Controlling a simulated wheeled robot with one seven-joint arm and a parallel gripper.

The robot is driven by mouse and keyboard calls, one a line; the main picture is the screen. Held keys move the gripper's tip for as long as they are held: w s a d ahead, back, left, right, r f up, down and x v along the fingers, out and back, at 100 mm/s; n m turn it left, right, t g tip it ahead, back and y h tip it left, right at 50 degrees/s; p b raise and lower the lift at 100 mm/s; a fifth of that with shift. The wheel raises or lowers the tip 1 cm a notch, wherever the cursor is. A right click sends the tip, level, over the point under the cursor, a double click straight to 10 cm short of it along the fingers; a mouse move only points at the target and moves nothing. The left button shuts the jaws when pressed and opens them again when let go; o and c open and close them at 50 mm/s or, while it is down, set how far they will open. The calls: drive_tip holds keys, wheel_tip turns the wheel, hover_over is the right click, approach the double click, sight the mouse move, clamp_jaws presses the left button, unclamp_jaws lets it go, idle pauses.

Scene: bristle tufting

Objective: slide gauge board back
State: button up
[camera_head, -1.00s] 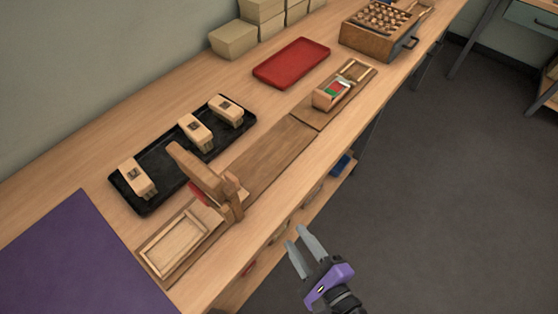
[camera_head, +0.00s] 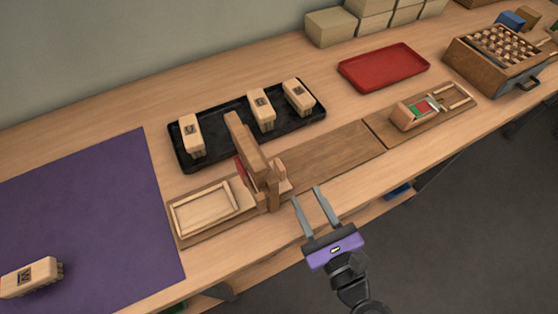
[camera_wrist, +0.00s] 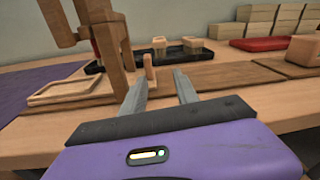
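A wooden board (camera_head: 432,122) at the right of the bench carries a small block with a red and green face (camera_head: 420,108) and a light wooden frame; it looks like the gauge board. It lies at the right end of a long flat brown board (camera_head: 335,158). At that board's left end stands a wooden lever press (camera_head: 262,170) beside a shallow framed tray (camera_head: 205,208). My gripper (camera_head: 309,194) is open and empty at the bench's front edge, just right of the press. In the wrist view its fingers (camera_wrist: 162,80) point at the press base and a small upright peg (camera_wrist: 149,66).
A black tray (camera_head: 222,143) behind the press holds three brush blocks. Another brush block (camera_head: 31,277) lies on a purple mat (camera_head: 80,215) at left. A red tray (camera_head: 384,66), pale boxes (camera_head: 331,27) and a wooden crate (camera_head: 497,57) stand further right.

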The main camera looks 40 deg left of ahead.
sight(284, 172)
drive_tip(key=a, duration=0.1)
drive_tip(key=a+r+g+y, duration=0.1)
drive_tip(key=a, duration=0.1)
drive_tip(key=shift+s+a+r, duration=0.1)
drive_tip(key=shift+s+a, duration=0.05)
drive_tip(key=shift+a, duration=0.1)
drive_tip(key=x, duration=0.7)
drive_tip(key=shift+a, duration=0.25)
clamp_jaws()
drive_tip(key=shift+m, duration=0.3)
idle(0.6)
